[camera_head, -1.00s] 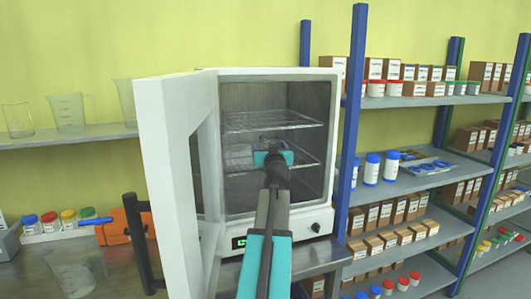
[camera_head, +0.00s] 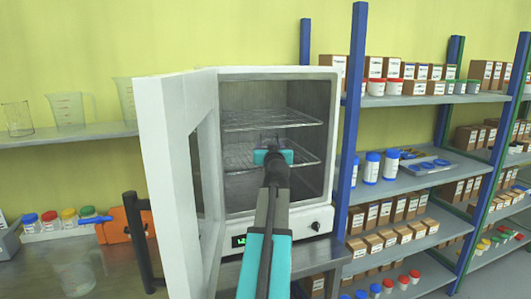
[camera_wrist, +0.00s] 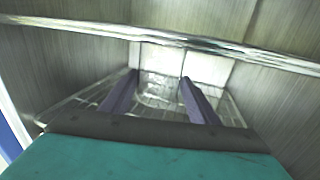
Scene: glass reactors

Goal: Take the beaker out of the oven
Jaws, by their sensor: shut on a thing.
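The white oven (camera_head: 328,222) stands open, with its door (camera_head: 166,185) swung out to the left. My gripper (camera_head: 271,143) reaches inside, over the middle wire rack (camera_head: 305,158). In the wrist view my gripper (camera_wrist: 158,78) has its two purple fingers on either side of a clear glass beaker (camera_wrist: 160,92) and is shut on it. The beaker's outline is faint against the rack behind it. In the head view my gripper and arm mostly hide the beaker. I cannot tell whether it touches the rack.
An upper wire rack (camera_head: 270,119) runs above my gripper; its front edge (camera_wrist: 180,38) crosses the wrist view. The oven's side walls and open door flank the arm. A blue-post shelf (camera_head: 352,130) stands close on the right. A wall shelf (camera_head: 60,137) with glassware is on the left.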

